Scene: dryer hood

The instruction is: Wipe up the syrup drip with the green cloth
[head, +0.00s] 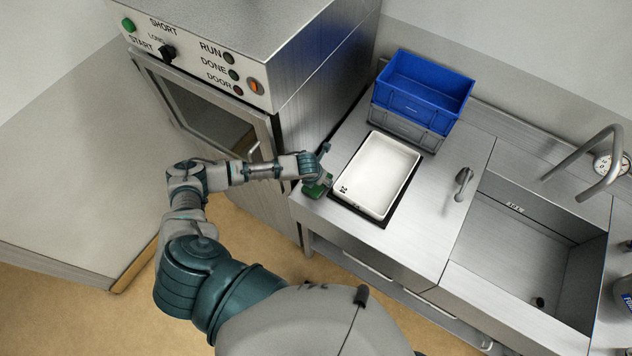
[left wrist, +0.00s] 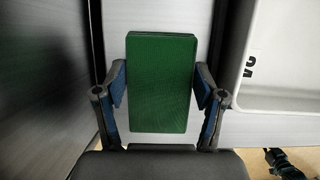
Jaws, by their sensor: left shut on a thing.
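My left gripper (head: 316,176) is at the left end of the steel counter, between the dryer's side and the white tray. It is shut on the green cloth (head: 318,188). In the left wrist view the cloth (left wrist: 162,82) is a folded green rectangle between the two fingers of the left gripper (left wrist: 161,90). The cloth is at or just above the counter top; I cannot tell whether it touches. No syrup drip can be made out in either view; it may be hidden under the cloth or gripper.
The white tray (head: 397,152) sits on a dark mat right of the gripper. Blue (head: 440,98) and grey (head: 403,127) crates are stacked behind it. The dryer hood (head: 270,60) stands close on the left. The sink (head: 510,250) and tap (head: 600,160) are at right.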

